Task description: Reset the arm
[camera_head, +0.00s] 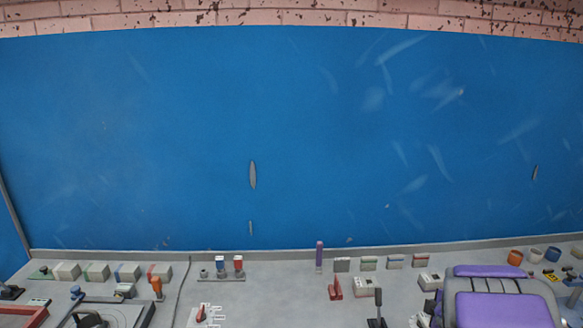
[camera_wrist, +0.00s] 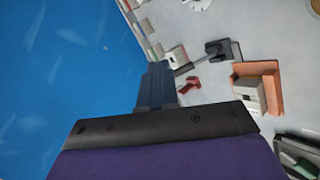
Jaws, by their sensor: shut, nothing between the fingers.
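My gripper (camera_wrist: 157,72) shows in the wrist view as dark fingers beyond a black and purple wrist part. It is shut with nothing held. It points over the edge between the blue wall and the grey panel. A small red switch (camera_wrist: 190,85) and a black-handled lever (camera_wrist: 218,50) appear to the right of the fingers, with no clear contact. In the head view, a purple part of my arm is at the bottom right, over the panel; the fingertips cannot be made out there.
The grey panel (camera_head: 270,290) runs along the bottom of the head view. It carries a red switch (camera_head: 335,289), a black lever (camera_head: 378,308), a purple upright stick (camera_head: 319,255) and several small blocks. The scuffed blue wall (camera_head: 150,130) behind is bare.

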